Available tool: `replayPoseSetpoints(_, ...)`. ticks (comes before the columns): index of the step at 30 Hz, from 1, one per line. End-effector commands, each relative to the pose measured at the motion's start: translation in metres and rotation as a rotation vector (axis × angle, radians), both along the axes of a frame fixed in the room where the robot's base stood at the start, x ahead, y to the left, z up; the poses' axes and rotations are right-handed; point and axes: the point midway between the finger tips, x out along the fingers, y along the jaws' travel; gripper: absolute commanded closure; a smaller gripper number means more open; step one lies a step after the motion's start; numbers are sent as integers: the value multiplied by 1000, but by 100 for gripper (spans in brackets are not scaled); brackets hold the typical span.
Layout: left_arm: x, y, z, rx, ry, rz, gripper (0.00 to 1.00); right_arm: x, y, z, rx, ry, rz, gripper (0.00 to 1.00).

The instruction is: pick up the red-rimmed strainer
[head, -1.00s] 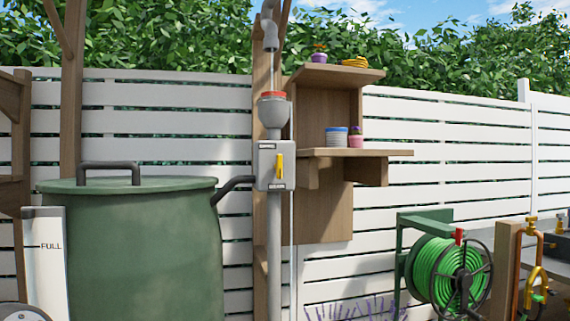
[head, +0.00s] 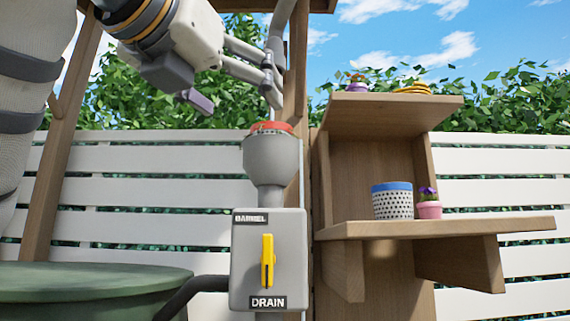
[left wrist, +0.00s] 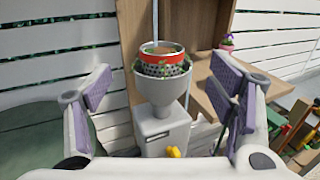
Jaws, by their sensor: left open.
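The red-rimmed strainer (head: 270,127) sits in the top of the grey funnel (head: 270,158), with its red rim showing above the edge. In the left wrist view the strainer (left wrist: 163,70) has a perforated wall, brownish contents and some green leaves around it. My left gripper (head: 236,98) is open above the funnel, apart from the strainer. In the left wrist view its two purple-padded fingers (left wrist: 165,98) stand wide apart, with the strainer beyond and between them. My right gripper is not in view.
A grey box with a yellow lever (head: 267,262) is below the funnel. A wooden shelf (head: 440,228) at right holds a blue-rimmed perforated strainer (head: 392,202) and a pink flowerpot (head: 429,210). The green barrel (head: 90,285) is lower left. A pipe comes down above the funnel.

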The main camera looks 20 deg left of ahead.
Motion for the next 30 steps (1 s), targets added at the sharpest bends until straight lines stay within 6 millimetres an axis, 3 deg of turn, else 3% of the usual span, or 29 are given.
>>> replayPoseSetpoints(3, 24, -4, 3, 2, -2, -1, 24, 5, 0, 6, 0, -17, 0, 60)
replayPoseSetpoints(15, 86, -13, -4, 3, -4, 0, 24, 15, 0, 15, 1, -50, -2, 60)
replayPoseSetpoints(23, 94, -14, -6, 6, -4, 0, 24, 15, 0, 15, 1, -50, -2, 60)
replayPoseSetpoints(30, 94, -14, -6, 5, -4, 0, 76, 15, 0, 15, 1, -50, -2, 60)
